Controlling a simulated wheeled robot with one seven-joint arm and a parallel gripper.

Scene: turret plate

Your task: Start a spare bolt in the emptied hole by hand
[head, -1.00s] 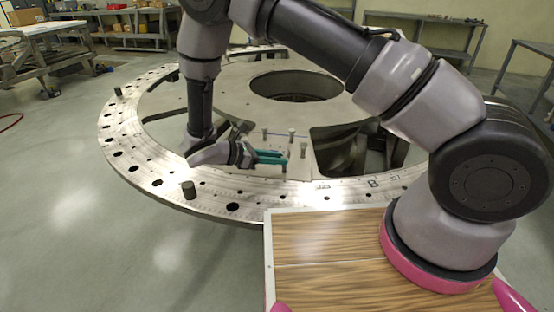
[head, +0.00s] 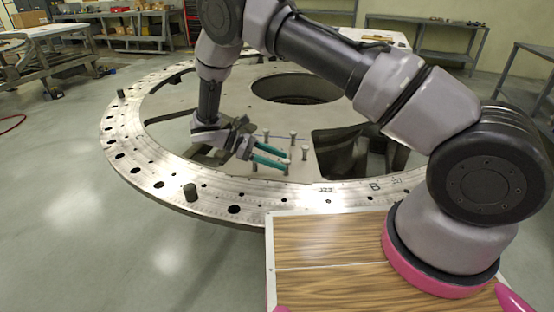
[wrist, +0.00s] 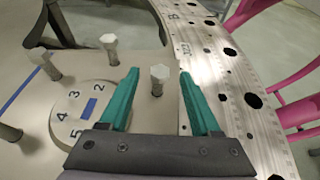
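My gripper (head: 287,159) is over the near part of the turret plate, with its two teal fingers spread apart. In the wrist view the gripper (wrist: 160,75) has a pale hex-head bolt (wrist: 159,75) standing upright between its fingertips, with a gap on both sides. Other upright bolts stand to the left: one near the disc (wrist: 110,48), one farther left (wrist: 42,60) and one at the left edge (wrist: 10,131). In the head view, bolts (head: 266,135) (head: 293,136) (head: 305,152) stand around the gripper. No empty hole can be made out among the bolts.
A round disc (wrist: 66,110) with numbers and a blue mark lies left of the fingers. Large openings (head: 297,88) cut the plate. A wood-topped surface (head: 325,240) is in front.

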